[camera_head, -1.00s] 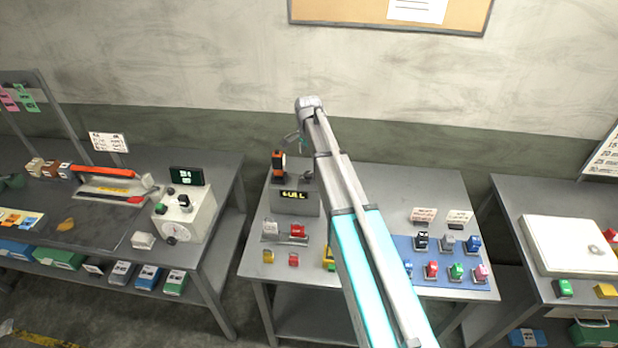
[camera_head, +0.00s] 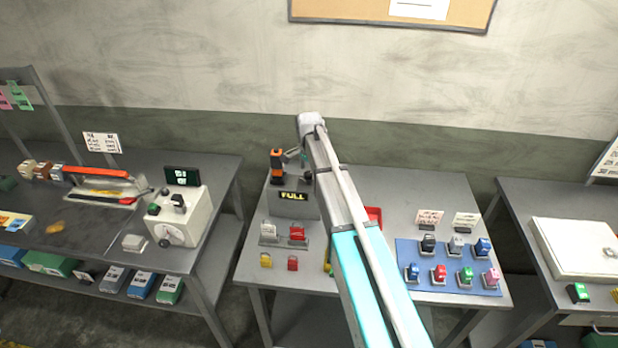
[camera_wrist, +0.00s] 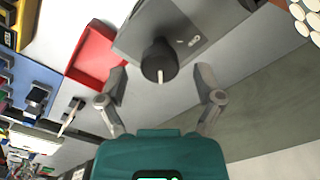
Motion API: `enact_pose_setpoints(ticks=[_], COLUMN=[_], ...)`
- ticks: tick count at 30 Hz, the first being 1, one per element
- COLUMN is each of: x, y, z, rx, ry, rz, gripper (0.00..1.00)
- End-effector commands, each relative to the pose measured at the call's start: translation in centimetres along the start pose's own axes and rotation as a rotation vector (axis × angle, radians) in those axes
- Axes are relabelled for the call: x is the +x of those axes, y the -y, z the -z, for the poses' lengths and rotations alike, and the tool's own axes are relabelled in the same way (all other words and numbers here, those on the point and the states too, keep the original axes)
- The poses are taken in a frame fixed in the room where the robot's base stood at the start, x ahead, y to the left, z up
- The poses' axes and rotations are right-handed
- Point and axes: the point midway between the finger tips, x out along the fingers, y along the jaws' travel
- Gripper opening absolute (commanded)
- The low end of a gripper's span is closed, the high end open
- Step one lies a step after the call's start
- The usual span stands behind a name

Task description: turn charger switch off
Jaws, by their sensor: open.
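The charger (camera_head: 290,204) is a grey box on the middle table, its display reading FULL. An orange and black battery (camera_head: 277,166) stands on its top left. In the wrist view, the charger's grey top (camera_wrist: 195,22) bears a round black switch knob (camera_wrist: 159,60) with a white pointer line and pale marks beside it. My gripper (camera_wrist: 161,78) is open and empty. Its fingers are to either side of the knob, with gaps showing; whether they are level with it is unclear. In the head view, my gripper (camera_head: 298,157) is small and partly hidden by my arm.
A red tray (camera_head: 374,214) lies right of the charger, partly behind my arm; it also shows in the wrist view (camera_wrist: 95,58). A blue mat (camera_head: 408,252) with several padlock-like items is farther right. Red and yellow small items (camera_head: 293,264) lie in front.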

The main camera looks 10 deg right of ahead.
Motion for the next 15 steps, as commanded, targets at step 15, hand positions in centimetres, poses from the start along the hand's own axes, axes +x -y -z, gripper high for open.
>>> enact_pose_setpoints(ticks=[15], x=[0.87], y=[-0.02], z=[0.03], rx=[0.000], ry=[0.000], rz=[0.000], gripper=[0.85])
